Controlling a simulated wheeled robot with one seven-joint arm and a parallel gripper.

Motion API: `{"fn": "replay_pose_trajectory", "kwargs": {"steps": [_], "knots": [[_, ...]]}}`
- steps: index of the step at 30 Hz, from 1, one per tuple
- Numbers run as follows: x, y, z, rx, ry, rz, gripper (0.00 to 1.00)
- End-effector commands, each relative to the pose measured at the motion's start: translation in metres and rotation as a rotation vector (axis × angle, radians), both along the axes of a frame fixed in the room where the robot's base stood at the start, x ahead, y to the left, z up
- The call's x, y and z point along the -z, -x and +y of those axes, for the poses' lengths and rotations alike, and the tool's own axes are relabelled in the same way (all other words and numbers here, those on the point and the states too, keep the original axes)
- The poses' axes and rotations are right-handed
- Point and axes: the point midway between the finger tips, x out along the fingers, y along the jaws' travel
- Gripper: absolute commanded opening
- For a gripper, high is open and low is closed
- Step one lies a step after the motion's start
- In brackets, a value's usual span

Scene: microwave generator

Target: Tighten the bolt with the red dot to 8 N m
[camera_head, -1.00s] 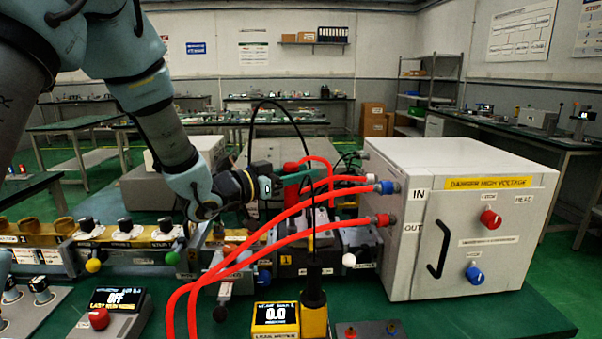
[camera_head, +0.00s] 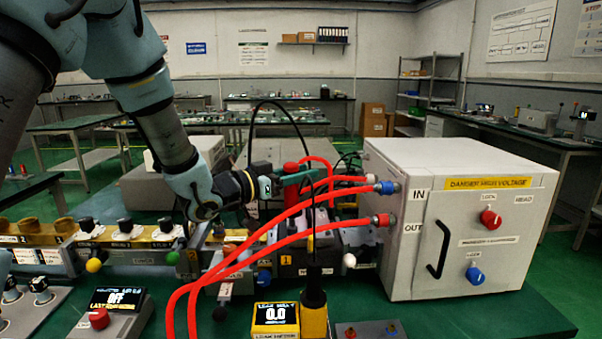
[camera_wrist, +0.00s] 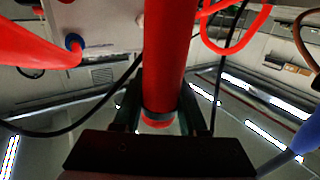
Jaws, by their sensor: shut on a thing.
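My gripper (camera_head: 294,180) is up beside the flange area left of the grey cabinet, with its teal fingers pointing right. In the wrist view my gripper (camera_wrist: 158,112) is shut on a thick red cylindrical handle (camera_wrist: 171,50) with a dark band near its end. A red piece (camera_head: 291,168), likely the same handle, shows at the fingers in the head view. The far end of the tool is out of sight. The bolt with the red dot cannot be made out; hoses and my arm cover much of the waveguide row.
Red hoses (camera_head: 262,232) arch in front of the gripper to the grey cabinet (camera_head: 400,250). A black cable (camera_head: 277,103) loops above it. The green table's right front is clear.

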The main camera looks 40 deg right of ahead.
Motion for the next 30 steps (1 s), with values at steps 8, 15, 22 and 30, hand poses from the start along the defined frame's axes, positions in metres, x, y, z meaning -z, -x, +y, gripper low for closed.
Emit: {"fn": "replay_pose_trajectory", "kwargs": {"steps": [8, 15, 22, 30], "knots": [[-0.016, 0.0, 0.0, 0.0, 0.0, 0.0, 0.0], [-0.033, 0.0, 0.0, 0.0, 0.001, -0.001, 0.0], [-0.048, 0.0, 0.0, -0.001, 0.002, 0.0, 0.0], [-0.066, 0.0, 0.0, 0.0, 0.003, -0.002, 0.0]]}}
